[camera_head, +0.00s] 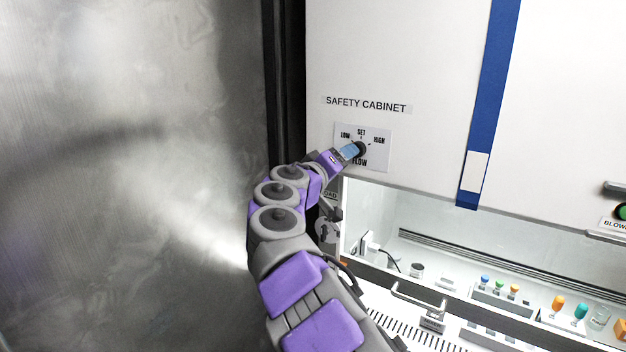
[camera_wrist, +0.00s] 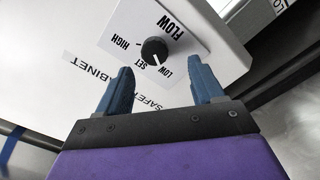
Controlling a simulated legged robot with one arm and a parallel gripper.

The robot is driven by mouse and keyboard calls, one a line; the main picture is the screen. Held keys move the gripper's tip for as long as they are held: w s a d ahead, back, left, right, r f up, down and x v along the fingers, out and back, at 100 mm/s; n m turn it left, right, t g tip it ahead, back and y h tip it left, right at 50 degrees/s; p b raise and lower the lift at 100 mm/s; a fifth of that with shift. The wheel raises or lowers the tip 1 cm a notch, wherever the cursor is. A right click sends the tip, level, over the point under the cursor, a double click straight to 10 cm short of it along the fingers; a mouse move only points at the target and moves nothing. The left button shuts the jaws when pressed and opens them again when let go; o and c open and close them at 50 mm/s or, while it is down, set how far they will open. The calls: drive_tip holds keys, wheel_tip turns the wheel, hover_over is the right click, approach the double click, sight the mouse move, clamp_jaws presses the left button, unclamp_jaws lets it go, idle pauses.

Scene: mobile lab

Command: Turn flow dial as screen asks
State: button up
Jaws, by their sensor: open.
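The flow dial is a round black knob (camera_head: 362,149) on a white plate (camera_head: 383,160) marked LOW, SET, HIGH and FLOW, under the SAFETY CABINET label. In the wrist view the plate is upside down, and the knob (camera_wrist: 154,49) carries a white mark that seems to point between SET and LOW. My gripper (camera_head: 353,150) is close to the knob, partly covering it in the head view. In the wrist view my gripper (camera_wrist: 158,72) is open, with its blue fingers spread and the knob seen between and beyond their tips. Contact is not visible. I see no readable screen.
Below the dial is the cabinet's opening, with a handle (camera_head: 418,298), small colored-cap vials (camera_head: 499,285) and other labware inside. A blue stripe (camera_head: 489,100) runs down the front panel. A green button (camera_head: 621,211) is at the right edge. A metal wall (camera_head: 120,180) stands left.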

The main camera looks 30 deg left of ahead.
drive_tip(key=s+a, duration=0.1)
drive_tip(key=s, duration=0.9)
drive_tip(key=shift+s, duration=0.3)
drive_tip(key=shift+d, duration=0.1)
